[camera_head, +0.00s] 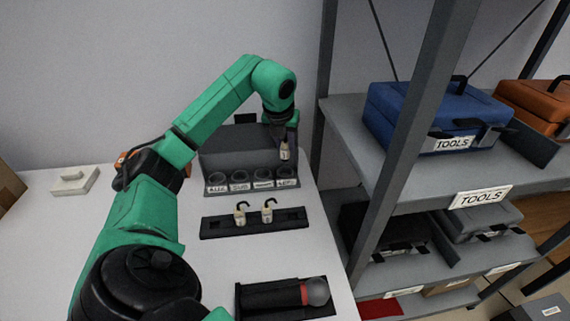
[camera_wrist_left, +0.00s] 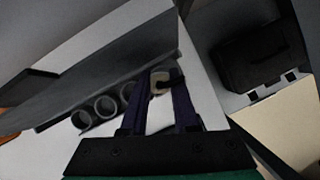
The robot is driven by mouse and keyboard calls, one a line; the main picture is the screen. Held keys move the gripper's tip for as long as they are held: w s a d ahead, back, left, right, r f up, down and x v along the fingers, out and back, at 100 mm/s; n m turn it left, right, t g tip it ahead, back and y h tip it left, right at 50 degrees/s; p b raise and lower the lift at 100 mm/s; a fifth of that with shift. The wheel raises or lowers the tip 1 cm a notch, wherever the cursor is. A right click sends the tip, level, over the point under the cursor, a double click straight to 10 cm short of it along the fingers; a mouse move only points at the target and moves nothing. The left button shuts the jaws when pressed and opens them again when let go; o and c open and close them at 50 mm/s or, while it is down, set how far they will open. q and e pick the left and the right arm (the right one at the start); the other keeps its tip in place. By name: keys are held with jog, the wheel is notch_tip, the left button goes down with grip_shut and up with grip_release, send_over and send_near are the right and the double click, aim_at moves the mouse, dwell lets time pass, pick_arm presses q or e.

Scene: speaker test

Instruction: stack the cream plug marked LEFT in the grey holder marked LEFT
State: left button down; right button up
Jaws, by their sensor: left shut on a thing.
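My left gripper (camera_head: 284,138) is shut on a cream plug (camera_head: 285,152) and holds it above the right end of the grey holder. The plug's label is too small to read. In the left wrist view the cream plug (camera_wrist_left: 160,82) sits between the two fingers (camera_wrist_left: 160,95). The grey holder (camera_head: 235,158) has a row of several round sockets with white labels under them. The rightmost label (camera_head: 286,183) is too small to read surely. The sockets also show in the left wrist view (camera_wrist_left: 106,107); the fingers hide the right end. My right gripper is not in view.
Two more cream plugs with dark hooked cables, a left one (camera_head: 240,216) and a right one (camera_head: 267,214), stand in a black rack (camera_head: 220,226) before the holder. A microphone (camera_head: 317,291) lies in a black tray (camera_head: 262,301). A shelf post (camera_head: 398,150) stands right of the table.

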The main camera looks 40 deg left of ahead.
aim_at(284, 157)
pick_arm(q)
notch_tip(284, 157, down, 2)
jog(key=shift+s+f, duration=0.1)
jog(key=shift+f, duration=0.1)
notch_tip(284, 157, down, 4)
jog(key=shift+r+b, duration=0.1)
jog(key=shift+b, duration=0.2)
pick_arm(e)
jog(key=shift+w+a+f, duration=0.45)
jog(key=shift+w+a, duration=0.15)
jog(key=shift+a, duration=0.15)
pick_arm(q)
jog(key=shift+f, duration=0.3)
jog(key=c, duration=0.9)
grip_release()
jog(key=shift+c, duration=0.2)
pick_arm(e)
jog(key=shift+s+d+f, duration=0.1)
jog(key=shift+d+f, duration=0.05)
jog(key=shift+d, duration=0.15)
pick_arm(q)
jog(key=shift+r, duration=0.1)
